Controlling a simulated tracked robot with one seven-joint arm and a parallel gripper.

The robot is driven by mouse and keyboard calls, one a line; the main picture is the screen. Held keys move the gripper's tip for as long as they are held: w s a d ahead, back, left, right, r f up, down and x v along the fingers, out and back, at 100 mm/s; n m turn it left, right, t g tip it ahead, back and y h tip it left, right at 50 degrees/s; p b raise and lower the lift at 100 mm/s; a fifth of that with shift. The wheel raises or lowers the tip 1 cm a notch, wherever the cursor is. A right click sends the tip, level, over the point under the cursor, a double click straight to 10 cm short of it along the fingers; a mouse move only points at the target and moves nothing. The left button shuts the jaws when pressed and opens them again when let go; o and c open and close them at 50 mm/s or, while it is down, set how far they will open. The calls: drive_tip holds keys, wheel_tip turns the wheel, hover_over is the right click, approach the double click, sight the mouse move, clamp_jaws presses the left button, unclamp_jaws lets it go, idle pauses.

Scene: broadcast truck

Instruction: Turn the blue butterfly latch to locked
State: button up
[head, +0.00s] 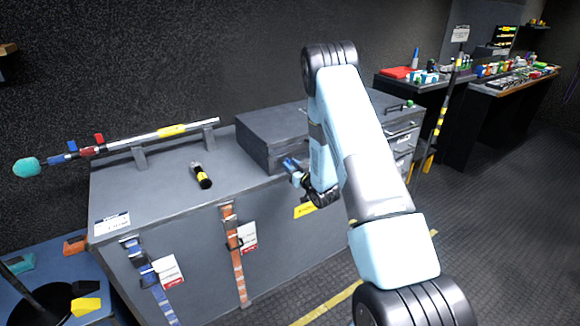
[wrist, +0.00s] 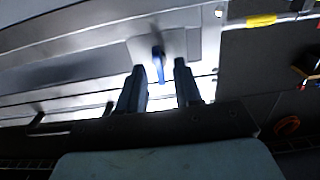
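The blue butterfly latch (wrist: 158,66) shows in the wrist view as a narrow blue tab on a pale metal plate (wrist: 190,44). The tab points roughly along my fingers. My gripper (wrist: 160,84) is open, with one dark finger on each side of the latch's line. The latch lies just beyond and between the fingertips, and I see no clear contact. In the head view my gripper (head: 291,167) is at the front of the dark grey case (head: 262,128) on the bench. My arm hides part of this area, and I cannot clearly make out the latch there.
The grey bench (head: 150,190) carries a yellow-and-black object (head: 201,176) and a long pole (head: 150,135) on supports. A blue strap (head: 142,262) and an orange strap (head: 234,255) hang down its front. Grey drawers (head: 402,140) stand right of the case. Floor at right is open.

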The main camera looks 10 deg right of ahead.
drive_tip(key=shift+w+a, duration=0.15)
drive_tip(key=shift+w, duration=0.2)
